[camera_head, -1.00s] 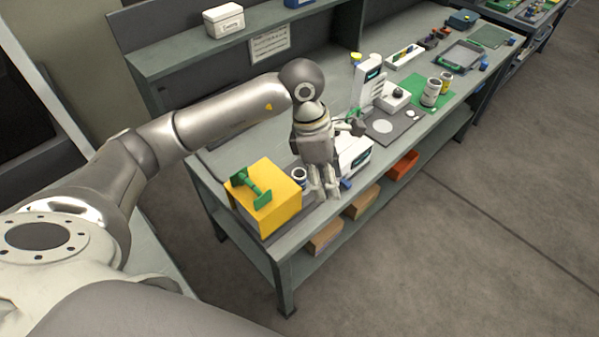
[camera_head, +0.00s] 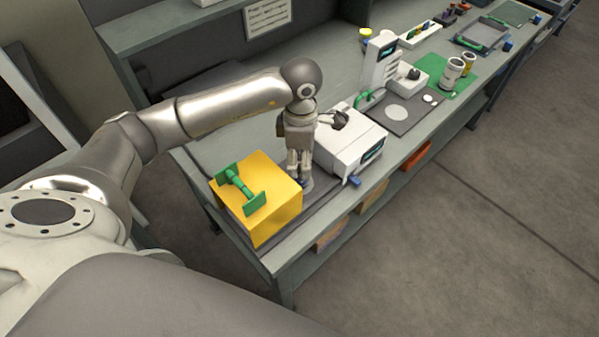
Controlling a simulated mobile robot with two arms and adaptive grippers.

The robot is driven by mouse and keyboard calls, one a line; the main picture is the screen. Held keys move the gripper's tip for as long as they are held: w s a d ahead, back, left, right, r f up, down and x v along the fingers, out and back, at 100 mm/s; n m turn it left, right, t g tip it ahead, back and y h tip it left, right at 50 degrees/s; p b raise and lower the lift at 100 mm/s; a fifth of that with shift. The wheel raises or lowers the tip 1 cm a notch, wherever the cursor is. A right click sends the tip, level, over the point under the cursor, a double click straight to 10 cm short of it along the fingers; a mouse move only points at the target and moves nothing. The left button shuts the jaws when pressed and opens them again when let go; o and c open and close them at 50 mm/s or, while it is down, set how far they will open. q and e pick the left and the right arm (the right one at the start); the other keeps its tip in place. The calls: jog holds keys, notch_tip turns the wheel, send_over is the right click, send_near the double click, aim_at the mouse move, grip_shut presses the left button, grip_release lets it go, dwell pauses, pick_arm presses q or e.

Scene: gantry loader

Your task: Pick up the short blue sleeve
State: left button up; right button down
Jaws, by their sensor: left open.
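My left gripper (camera_head: 299,172) points down over the bench, between the yellow block and a white machine. Its fingers are open. A small blue piece (camera_head: 307,185) shows at the fingertips, low on the bench; it may be the short blue sleeve, but the fingers hide most of it. I cannot tell whether the fingers touch it. Another small blue piece (camera_head: 354,181) lies at the bench's front edge, beside the white machine. My right gripper is not in view.
A yellow block (camera_head: 279,215) with a green handle-like part (camera_head: 240,187) stands close left of the gripper. A white machine (camera_head: 349,150) stands close right. Further along the bench (camera_head: 222,148) are a grey plate (camera_head: 414,119) and a green mat (camera_head: 437,86) with canisters.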

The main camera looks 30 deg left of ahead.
aim_at(299, 172)
pick_arm(q)
jog(key=shift+s+f+p, duration=0.1)
jog(key=shift+f+p, duration=0.2)
jog(key=shift+f, duration=0.25)
notch_tip(299, 172, down, 4)
jog(key=shift+a+r+p, duration=0.1)
jog(key=shift+r+p, duration=0.05)
jog(key=shift+p, duration=0.75)
jog(key=shift+f, duration=0.55)
jog(key=c, duration=0.9)
jog(key=shift+c, duration=0.3)
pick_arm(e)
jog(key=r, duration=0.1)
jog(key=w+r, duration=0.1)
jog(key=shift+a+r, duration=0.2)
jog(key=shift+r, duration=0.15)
pick_arm(q)
jog(key=shift+r, duration=0.1)
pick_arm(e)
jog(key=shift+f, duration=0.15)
